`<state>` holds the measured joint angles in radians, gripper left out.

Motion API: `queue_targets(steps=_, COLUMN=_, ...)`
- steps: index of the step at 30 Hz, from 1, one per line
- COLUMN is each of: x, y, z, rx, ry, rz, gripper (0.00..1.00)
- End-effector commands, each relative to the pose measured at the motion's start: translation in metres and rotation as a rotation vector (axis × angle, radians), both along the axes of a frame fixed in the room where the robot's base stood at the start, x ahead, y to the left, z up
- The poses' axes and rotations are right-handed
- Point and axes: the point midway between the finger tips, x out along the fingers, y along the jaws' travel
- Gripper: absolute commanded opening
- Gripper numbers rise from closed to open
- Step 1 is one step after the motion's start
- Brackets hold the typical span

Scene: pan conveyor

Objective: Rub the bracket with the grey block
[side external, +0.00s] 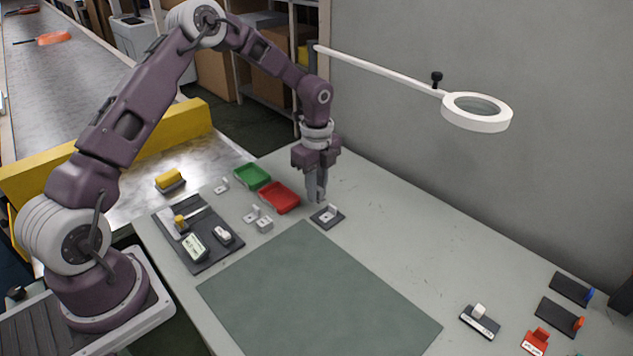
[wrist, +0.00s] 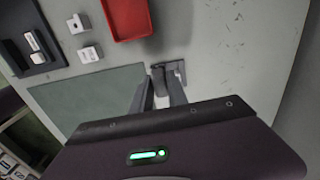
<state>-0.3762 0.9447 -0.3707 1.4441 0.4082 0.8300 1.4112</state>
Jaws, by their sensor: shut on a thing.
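My gripper (side external: 317,196) points straight down at the far side of the bench. Its fingers are shut on a small grey block, seen between the fingertips in the wrist view (wrist: 160,82); the fingers hide much of it. The light grey bracket (side external: 329,214) sits on a small dark plate just below and to the right of the fingertips in the side view. In the wrist view the bracket and plate (wrist: 180,69) are partly hidden behind the fingertips. The block is close to the bracket, but I cannot tell whether they touch.
A red tray (side external: 279,197) and a green tray (side external: 252,176) lie left of the gripper. Several loose grey parts (side external: 264,224) and a dark tool tray (side external: 199,238) are nearby. The green mat (side external: 315,295) is bare. A ring lamp (side external: 477,111) hangs at the right.

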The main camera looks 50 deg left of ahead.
Motion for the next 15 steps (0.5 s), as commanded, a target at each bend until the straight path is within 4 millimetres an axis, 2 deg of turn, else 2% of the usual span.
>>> queue_targets(steps=13, x=0.000, y=0.000, z=-0.041, rx=0.000, ry=0.000, rz=0.000, gripper=0.00)
queue_targets(steps=15, x=-0.001, y=-0.001, z=-0.054, rx=0.000, ry=0.002, rz=0.000, gripper=0.00)
